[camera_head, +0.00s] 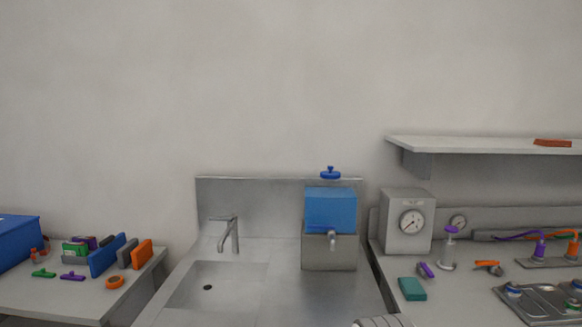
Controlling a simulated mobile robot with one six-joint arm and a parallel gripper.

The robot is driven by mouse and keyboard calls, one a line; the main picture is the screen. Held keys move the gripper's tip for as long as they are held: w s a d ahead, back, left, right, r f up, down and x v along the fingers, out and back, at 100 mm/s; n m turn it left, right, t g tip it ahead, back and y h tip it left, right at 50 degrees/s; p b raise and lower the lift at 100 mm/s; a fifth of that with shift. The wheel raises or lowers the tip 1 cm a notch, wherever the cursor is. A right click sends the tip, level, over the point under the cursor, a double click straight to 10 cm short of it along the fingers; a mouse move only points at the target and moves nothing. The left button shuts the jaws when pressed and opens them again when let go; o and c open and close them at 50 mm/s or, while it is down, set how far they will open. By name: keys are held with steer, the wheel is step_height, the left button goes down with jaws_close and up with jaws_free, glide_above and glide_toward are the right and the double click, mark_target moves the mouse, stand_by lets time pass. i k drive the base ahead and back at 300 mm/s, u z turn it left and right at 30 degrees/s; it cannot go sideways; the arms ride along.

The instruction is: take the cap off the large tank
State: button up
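A round blue cap (330,174) with a small knob shows just above the tank. A narrow grey strip shows between the cap and the tank's top; I cannot tell if they touch. A pale ribbed part at the bottom edge looks like a piece of my arm. My gripper's fingers are not in view.
The sink (208,288) with its faucet (231,234) is left of the tank. A grey gauge box (404,239) stands to the right, below a wall shelf (482,145). The left table holds a blue box (17,242) and colored tools. The steel counter before the tank looks clear.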

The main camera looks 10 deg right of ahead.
mark_target(330, 175)
steer(key=i, duration=0.95)
steer(key=z, duration=0.35)
